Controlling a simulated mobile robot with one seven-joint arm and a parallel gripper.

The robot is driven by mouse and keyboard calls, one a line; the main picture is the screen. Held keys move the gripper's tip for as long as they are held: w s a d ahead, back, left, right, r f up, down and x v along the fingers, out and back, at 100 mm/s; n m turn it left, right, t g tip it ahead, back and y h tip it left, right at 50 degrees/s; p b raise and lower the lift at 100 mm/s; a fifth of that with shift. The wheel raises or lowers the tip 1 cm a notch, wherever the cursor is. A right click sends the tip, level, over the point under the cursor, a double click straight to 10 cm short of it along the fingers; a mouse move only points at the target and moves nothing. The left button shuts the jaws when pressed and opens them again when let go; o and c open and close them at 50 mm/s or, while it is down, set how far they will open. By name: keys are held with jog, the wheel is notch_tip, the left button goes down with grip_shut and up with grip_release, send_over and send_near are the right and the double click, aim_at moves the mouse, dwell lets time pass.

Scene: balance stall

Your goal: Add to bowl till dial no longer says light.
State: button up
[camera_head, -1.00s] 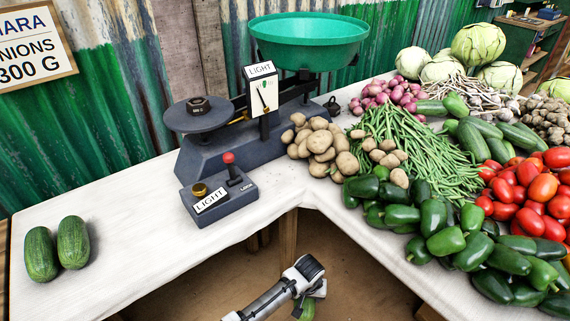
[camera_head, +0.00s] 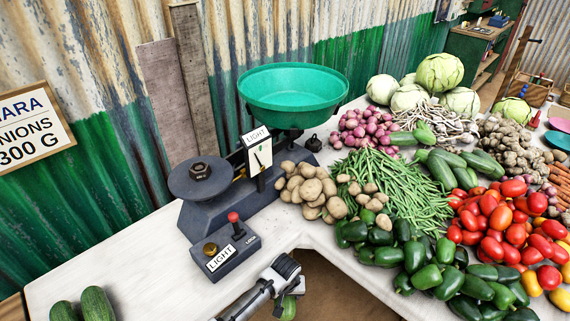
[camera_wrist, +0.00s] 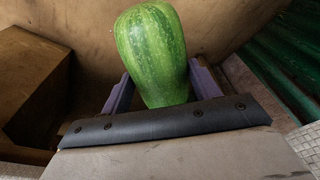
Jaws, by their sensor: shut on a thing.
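A green bowl (camera_head: 290,108) sits on the right end of a dark balance scale (camera_head: 215,220); nothing shows inside it. The dial (camera_head: 259,152) carries the word LIGHT. A round plate with a dark weight (camera_head: 199,171) is on the scale's left end. My gripper (camera_head: 290,291) is low at the counter's inner corner, well below the bowl. It is shut on a striped green gourd (camera_wrist: 151,50), which stands up between the fingers in the wrist view. Its end also shows below my gripper in the head view (camera_head: 288,310).
A small box (camera_head: 224,252) marked LIGHT, with a red-knobbed lever, stands before the scale. Two similar gourds (camera_head: 97,304) lie at lower left. Potatoes (camera_head: 308,188), onions (camera_head: 365,128), beans (camera_head: 395,190) and peppers (camera_head: 425,275) crowd the right.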

notch_tip(320, 180, up, 4)
jog(key=p, duration=0.2)
jog(key=shift+f+p, duration=0.1)
jog(key=shift+p, duration=0.2)
jog(key=shift+f+b, duration=0.3)
